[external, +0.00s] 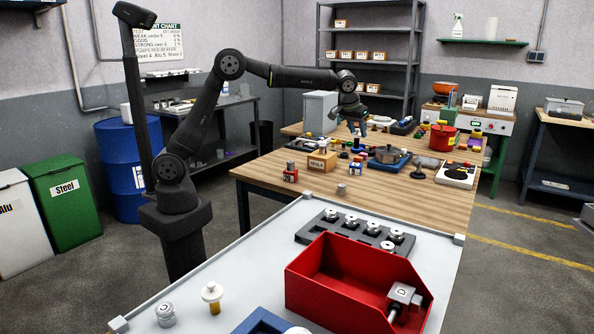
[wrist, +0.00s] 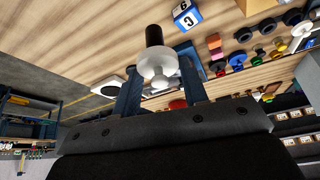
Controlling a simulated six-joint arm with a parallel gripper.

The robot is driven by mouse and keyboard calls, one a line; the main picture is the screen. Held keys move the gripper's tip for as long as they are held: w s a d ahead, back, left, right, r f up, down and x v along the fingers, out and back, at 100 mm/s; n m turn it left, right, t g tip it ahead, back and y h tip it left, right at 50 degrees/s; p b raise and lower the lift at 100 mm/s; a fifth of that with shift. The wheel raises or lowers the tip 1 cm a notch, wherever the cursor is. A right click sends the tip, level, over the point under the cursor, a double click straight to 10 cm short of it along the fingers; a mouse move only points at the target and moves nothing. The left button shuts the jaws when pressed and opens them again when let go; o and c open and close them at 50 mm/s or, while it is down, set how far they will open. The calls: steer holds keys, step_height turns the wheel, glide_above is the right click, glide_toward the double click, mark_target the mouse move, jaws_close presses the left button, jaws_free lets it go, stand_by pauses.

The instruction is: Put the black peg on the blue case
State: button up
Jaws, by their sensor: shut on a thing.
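The black peg (wrist: 153,36) is in my gripper (wrist: 160,72) in the wrist view. It has a black shaft and a white collar and knob, and the fingers are shut at the white part. In the external view my gripper (external: 362,124) is above the far part of the wooden table; the peg is too small to make out there. A blue piece (external: 262,322), cut off by the bottom edge, lies on the near grey table left of the red bin. Whether it is the blue case I cannot tell. My gripper is far from it.
The red bin (external: 330,275) and a dark holder (external: 352,232) with several metal pieces stand on the grey table. A white-and-yellow knobbed piece (external: 211,297) stands at its front left. A blue-and-white block (wrist: 186,15) and many small objects crowd the wooden table (external: 262,168).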

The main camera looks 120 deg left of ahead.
steer(key=shift+s+a+f, duration=0.65)
steer(key=shift+a+f, duration=1.1)
steer(key=shift+f, duration=0.05)
steer(key=shift+s+a+f, duration=0.7)
steer(key=shift+a+f, duration=1.05)
steer(key=shift+f, duration=0.05)
steer(key=shift+s+a+f, duration=0.65)
steer(key=shift+a+f, duration=1.1)
steer(key=shift+f, duration=0.05)
steer(key=shift+f, duration=0.1)
steer(key=o, duration=1.1)
steer(key=v, duration=1.2)
